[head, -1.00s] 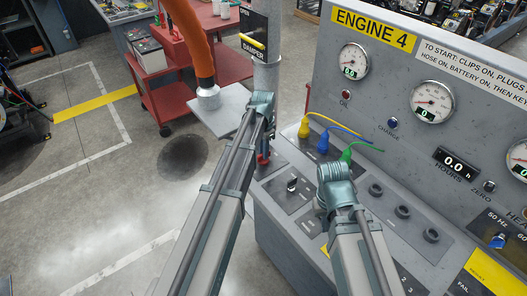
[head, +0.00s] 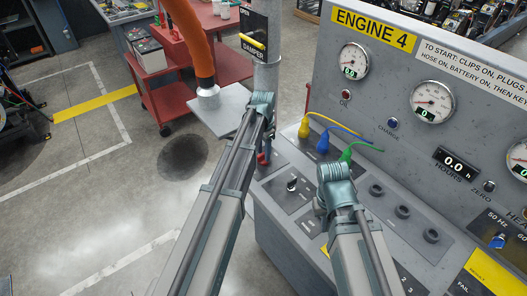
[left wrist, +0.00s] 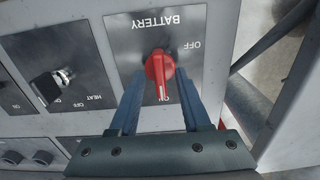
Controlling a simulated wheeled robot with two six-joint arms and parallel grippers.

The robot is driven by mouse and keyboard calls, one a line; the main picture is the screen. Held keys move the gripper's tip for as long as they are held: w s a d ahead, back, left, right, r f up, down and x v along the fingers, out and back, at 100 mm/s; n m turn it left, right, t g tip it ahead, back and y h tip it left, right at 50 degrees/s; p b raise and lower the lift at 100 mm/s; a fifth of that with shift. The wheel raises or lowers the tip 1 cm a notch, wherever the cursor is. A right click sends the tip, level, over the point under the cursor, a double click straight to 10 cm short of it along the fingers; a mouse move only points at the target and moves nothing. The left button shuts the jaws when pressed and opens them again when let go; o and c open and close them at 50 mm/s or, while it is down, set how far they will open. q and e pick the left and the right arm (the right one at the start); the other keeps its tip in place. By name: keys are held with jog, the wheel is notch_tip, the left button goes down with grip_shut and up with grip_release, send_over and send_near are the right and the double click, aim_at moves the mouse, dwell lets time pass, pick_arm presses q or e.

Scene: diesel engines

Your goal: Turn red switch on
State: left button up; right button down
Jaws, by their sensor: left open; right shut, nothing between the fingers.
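The red switch (left wrist: 160,68) is a rotary knob on the dark BATTERY plate (left wrist: 122,42). In the left wrist view its handle points down the picture to the ON label, which it partly covers; OFF is off to the right. My left gripper (left wrist: 160,78) is open, with one finger on each side of the red handle. I cannot tell if either finger touches it. In the head view a bit of red (head: 262,158) shows by my left gripper (head: 266,147), mostly behind the arm. My right gripper (head: 321,205) is over the console, shut and empty, its fingertips largely hidden.
A HEAT key switch (left wrist: 52,84) sits beside the battery plate. Yellow, blue and green plugs (head: 323,143) with cables stand behind my arms. The upright gauge panel (head: 385,85) rises at the right. A grey post (head: 266,75) stands just beyond my left wrist. Open floor lies left.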

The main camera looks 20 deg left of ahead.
pick_arm(q)
jog(key=shift+r, duration=0.15)
pick_arm(e)
jog(key=shift+r, duration=0.1)
pick_arm(q)
notch_tip(320, 180, up, 14)
jog(key=p, duration=1.3)
jog(key=shift+f+p, duration=0.2)
jog(key=shift+p, duration=0.2)
pick_arm(e)
notch_tip(320, 180, up, 14)
jog(key=shift+f, duration=0.2)
pick_arm(q)
jog(key=s+d+f+n+b, duration=0.1)
jog(key=s+d+f+b, duration=0.2)
jog(key=s, duration=0.5)
jog(key=s+d+f+n+b, duration=0.1)
jog(key=s+d+f+b, duration=0.2)
jog(key=s+d, duration=0.2)
jog(key=s+d+f+n+y+b, duration=0.1)
jog(key=s+d, duration=0.4)
jog(key=s, duration=0.6)
jog(key=shift+s+d+f+n+b, duration=0.15)
jog(key=shift+f+n+b, duration=0.35)
jog(key=shift+f+b, duration=0.9)
pick_arm(e)
notch_tip(320, 180, down, 10)
jog(key=shift+r, duration=0.1)
pick_arm(q)
jog(key=shift+r, duration=0.1)
